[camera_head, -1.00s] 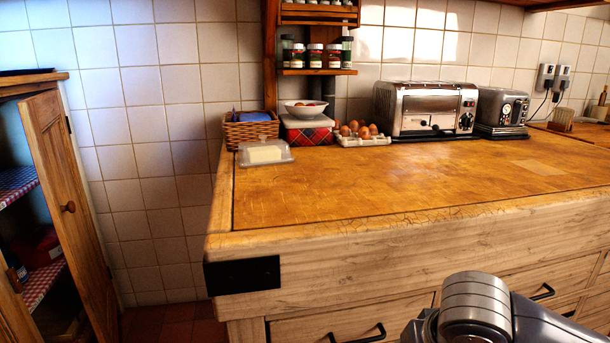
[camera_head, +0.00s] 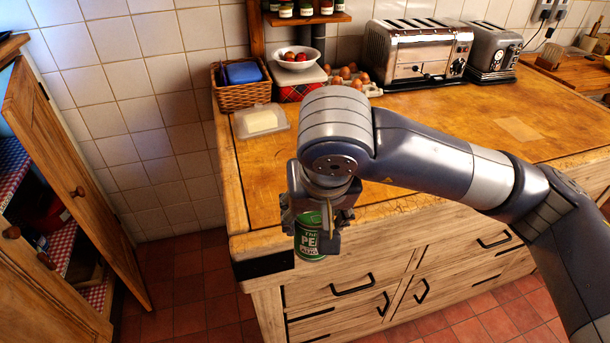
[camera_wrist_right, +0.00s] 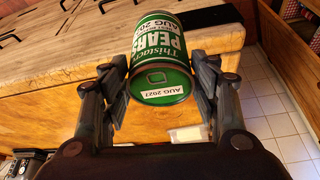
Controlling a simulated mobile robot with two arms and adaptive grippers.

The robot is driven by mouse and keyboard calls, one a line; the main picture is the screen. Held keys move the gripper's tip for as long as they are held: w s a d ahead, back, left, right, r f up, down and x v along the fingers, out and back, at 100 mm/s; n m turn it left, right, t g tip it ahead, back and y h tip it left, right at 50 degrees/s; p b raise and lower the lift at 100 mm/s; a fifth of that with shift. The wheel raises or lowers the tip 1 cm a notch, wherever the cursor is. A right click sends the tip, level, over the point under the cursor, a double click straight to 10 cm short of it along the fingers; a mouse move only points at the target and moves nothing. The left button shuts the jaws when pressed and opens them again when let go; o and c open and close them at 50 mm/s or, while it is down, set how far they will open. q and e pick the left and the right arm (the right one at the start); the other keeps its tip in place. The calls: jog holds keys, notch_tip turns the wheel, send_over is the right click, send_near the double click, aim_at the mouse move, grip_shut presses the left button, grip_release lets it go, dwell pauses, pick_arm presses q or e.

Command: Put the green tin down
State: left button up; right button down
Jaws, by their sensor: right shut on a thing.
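The green tin (camera_head: 309,238) has a white and green label reading "PEARS". It hangs under my right gripper (camera_head: 318,215) in the head view, in front of the counter's near left corner. In the right wrist view the tin (camera_wrist_right: 160,62) sits between the two fingers of my right gripper (camera_wrist_right: 158,85), which is shut on it. The wooden counter top (camera_head: 420,150) lies behind the tin in the head view. My left gripper is not in view.
A butter dish (camera_head: 262,121), a wicker basket (camera_head: 240,95), a white bowl (camera_head: 297,58), eggs (camera_head: 350,75) and a toaster (camera_head: 416,52) stand along the back. The middle of the counter is clear. An open cupboard door (camera_head: 75,190) stands at left.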

jog(key=shift+w+a+r+p, duration=0.35)
jog(key=shift+w+r+p, duration=0.15)
jog(key=shift+w+r, duration=0.3)
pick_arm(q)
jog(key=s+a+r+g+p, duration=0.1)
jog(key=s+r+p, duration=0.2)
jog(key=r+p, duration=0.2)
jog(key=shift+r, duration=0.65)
pick_arm(e)
jog(key=w+f, duration=0.2)
jog(key=w, duration=0.5)
jog(key=w+f, duration=0.3)
jog(key=w, duration=0.4)
jog(key=shift+w+d, duration=0.2)
jog(key=shift+w, duration=0.05)
jog(key=shift+f, duration=0.1)
jog(key=shift+f, duration=0.15)
jog(key=c, duration=0.6)
grip_release()
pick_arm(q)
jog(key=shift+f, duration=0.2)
